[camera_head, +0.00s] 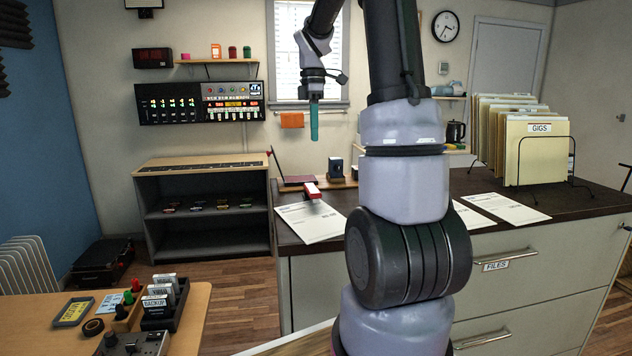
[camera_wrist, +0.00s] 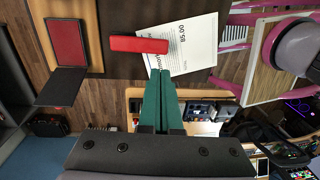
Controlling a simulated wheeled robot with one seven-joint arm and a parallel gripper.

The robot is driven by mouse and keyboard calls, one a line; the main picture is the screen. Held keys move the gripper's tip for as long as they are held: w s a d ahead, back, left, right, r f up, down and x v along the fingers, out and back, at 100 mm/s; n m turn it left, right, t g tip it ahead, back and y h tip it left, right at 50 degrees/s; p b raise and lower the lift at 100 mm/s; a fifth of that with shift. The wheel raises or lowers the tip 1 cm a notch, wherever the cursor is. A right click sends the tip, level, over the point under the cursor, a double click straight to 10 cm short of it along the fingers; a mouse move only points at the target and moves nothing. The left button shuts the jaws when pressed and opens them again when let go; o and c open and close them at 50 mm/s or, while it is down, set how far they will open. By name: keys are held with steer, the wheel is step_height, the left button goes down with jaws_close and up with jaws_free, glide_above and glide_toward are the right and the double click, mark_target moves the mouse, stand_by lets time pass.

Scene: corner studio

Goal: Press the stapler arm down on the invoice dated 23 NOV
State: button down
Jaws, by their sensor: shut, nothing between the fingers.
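A red stapler (camera_head: 311,190) sits on the upper edge of a white invoice sheet (camera_head: 318,224) at the left end of the dark counter. In the wrist view the stapler (camera_wrist: 138,45) lies across one side of the sheet (camera_wrist: 195,47), which carries large print reading 85.00; its date is not clearly legible. My gripper (camera_head: 314,138), with teal fingers, points down well above the stapler, apart from it. In the wrist view its fingers (camera_wrist: 160,73) are together, empty, with the tips showing just beside the stapler. Whether the stapler arm is raised is unclear.
More white sheets (camera_head: 506,208) lie on the counter at right, partly behind my arm. A file rack (camera_head: 540,160) stands at the right end. A dark-red-topped item (camera_head: 297,181) and a small dark box (camera_head: 336,166) stand close behind the stapler.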

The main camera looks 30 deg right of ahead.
mark_target(315, 191)
steer(key=f, duration=0.4)
steer(key=s+f, duration=0.1)
steer(key=f, duration=0.9)
steer(key=shift+s+a, duration=0.2)
steer(key=shift+a, duration=0.05)
